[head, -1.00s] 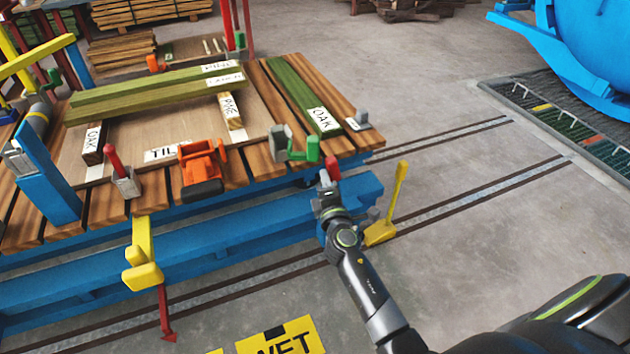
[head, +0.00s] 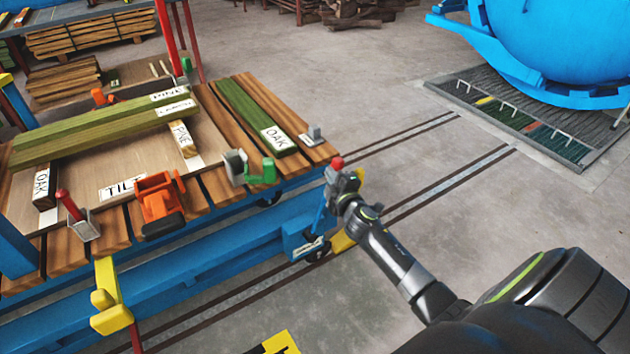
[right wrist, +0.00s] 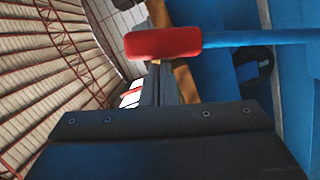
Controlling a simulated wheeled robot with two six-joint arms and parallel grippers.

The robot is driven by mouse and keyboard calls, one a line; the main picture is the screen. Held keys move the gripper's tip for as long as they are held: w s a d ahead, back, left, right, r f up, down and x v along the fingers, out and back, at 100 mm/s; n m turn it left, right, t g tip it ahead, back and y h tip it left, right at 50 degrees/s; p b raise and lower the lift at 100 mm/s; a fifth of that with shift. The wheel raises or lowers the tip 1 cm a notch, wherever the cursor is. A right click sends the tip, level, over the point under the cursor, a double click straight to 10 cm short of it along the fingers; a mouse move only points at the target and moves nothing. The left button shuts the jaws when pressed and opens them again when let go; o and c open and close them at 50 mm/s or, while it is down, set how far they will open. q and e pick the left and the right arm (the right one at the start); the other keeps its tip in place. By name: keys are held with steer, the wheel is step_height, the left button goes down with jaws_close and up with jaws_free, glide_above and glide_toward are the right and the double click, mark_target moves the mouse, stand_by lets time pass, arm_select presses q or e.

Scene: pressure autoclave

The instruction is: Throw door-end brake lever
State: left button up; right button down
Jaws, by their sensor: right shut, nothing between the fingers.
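A lever with a red knob (head: 337,162) and a blue shaft (head: 325,208) stands at the right end of the blue cart (head: 235,245). My right gripper (head: 341,181) is beside the lever, just below the knob in the head view, with its fingers shut and empty. In the right wrist view, the red knob (right wrist: 163,43) lies across just beyond the shut fingertips (right wrist: 165,75), with the blue shaft (right wrist: 260,37) running right. I cannot tell whether they touch. A yellow part (head: 343,241) shows partly behind my right arm. My left gripper is out of view.
Timber boards (head: 90,130) and an orange clamp (head: 158,205) are on the cart's slatted deck. Floor rails (head: 455,182) run right from the cart. The blue autoclave (head: 560,45) stands at top right beside a floor grate (head: 525,118). The floor between is clear.

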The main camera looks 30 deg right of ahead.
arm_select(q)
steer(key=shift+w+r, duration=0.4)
arm_select(e)
steer(key=d, duration=0.2)
steer(key=d+f+m, duration=0.1)
steer(key=shift+d, duration=0.35)
steer(key=shift+d+m+g, duration=0.1)
steer(key=shift+m+g, duration=0.2)
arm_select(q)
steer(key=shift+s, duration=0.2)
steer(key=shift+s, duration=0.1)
arm_select(e)
steer(key=shift+r, duration=0.1)
